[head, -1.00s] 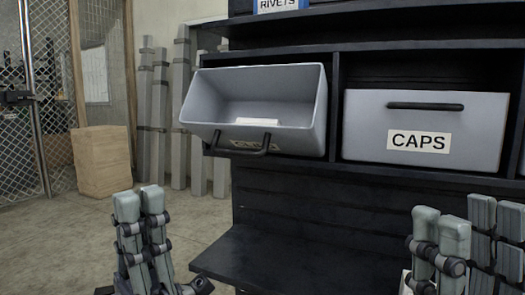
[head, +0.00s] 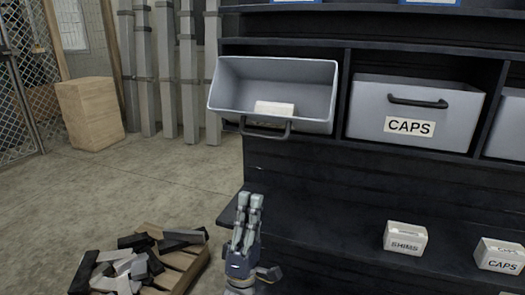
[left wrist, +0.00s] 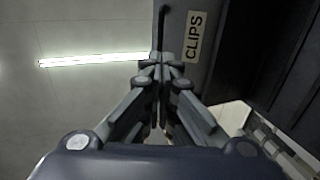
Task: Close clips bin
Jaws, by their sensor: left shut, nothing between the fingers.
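The grey clips bin (head: 225,85) is pulled out and tilted forward from its shelf slot, its open top facing me. A white box (head: 272,108) lies inside it. The bin's dark handle (head: 266,133) hangs at its lower front. In the left wrist view the bin's CLIPS label (left wrist: 193,37) and handle (left wrist: 162,25) show just beyond the fingertips. My left gripper (head: 250,200) is below the bin, pointing up, shut and empty; it fills the middle of the left wrist view (left wrist: 160,68). I cannot tell contact. My right gripper is out of view.
The CAPS bin (head: 410,106) sits pushed into the neighbouring slot. Small white boxes (head: 405,238) stand on the lower shelf. A pallet (head: 180,262) with dark and grey pieces lies on the floor at lower left. A wooden crate (head: 90,113) stands farther back.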

